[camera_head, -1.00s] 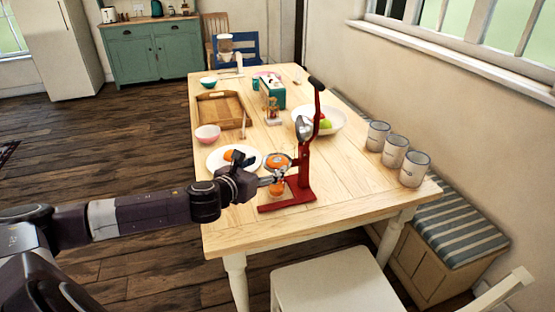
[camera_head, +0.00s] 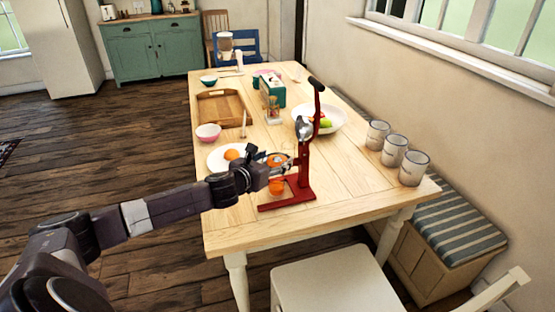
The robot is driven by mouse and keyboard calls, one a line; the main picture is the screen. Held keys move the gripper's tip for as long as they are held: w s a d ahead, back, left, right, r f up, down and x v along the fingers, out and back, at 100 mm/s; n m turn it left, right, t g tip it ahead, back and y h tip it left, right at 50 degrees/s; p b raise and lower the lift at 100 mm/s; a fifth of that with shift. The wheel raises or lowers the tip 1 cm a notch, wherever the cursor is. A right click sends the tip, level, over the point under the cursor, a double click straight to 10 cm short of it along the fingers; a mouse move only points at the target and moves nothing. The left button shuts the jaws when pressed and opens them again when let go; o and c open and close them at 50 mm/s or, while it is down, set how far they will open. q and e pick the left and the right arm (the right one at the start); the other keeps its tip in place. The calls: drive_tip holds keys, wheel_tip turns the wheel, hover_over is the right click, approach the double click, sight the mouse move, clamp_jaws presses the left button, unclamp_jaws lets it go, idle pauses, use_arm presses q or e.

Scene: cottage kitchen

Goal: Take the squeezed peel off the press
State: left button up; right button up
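The red press (camera_head: 305,165) stands near the front of the wooden table with its long lever raised. An orange peel half (camera_head: 277,159) shows at the press's cup, partly hidden by my gripper. Below it is something orange (camera_head: 277,187), perhaps juice in a glass. My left gripper (camera_head: 272,165) reaches in from the left at the height of the peel. Its fingers look spread, one above and one below, close to the peel. I cannot tell whether they touch it. My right gripper is not in view.
A white plate (camera_head: 218,163) with an orange piece (camera_head: 232,154) lies just left of the press. A fruit bowl (camera_head: 335,118) stands behind it. Several containers stand farther back, with a wooden tray (camera_head: 220,93). Three cups (camera_head: 395,151) line the right edge. The table's front right is clear.

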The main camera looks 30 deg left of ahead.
use_arm(q)
drive_tip(key=c, duration=0.5)
